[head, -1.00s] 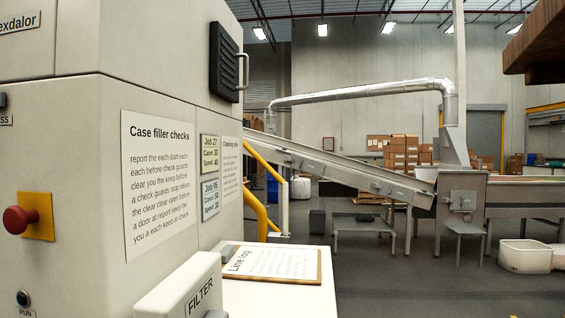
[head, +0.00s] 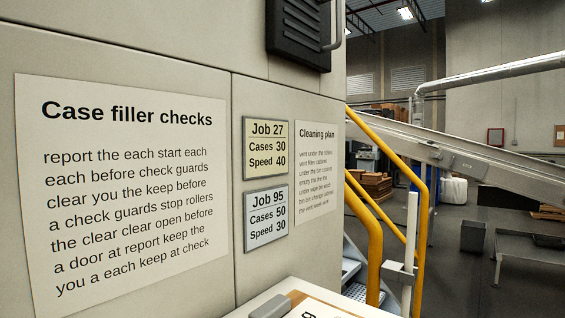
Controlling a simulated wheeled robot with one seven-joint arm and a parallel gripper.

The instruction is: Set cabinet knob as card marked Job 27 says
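The card marked Job 27 (head: 266,146) is a yellowish plate on the cabinet (head: 150,50) wall, in the middle of the head view. It reads Cases 30, Speed 40. Just below it is a bluish-grey card marked Job 95 (head: 266,218), which reads Cases 50, Speed 30. No knob shows in the head view now. My gripper is not in view.
A large Case filler checks sheet (head: 125,180) hangs left of the cards and a Cleaning plan sheet (head: 316,170) right of them. A clipboard (head: 310,308) lies on a white surface below. Yellow rails (head: 421,230) and steps stand right, with a conveyor (head: 450,160) beyond.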

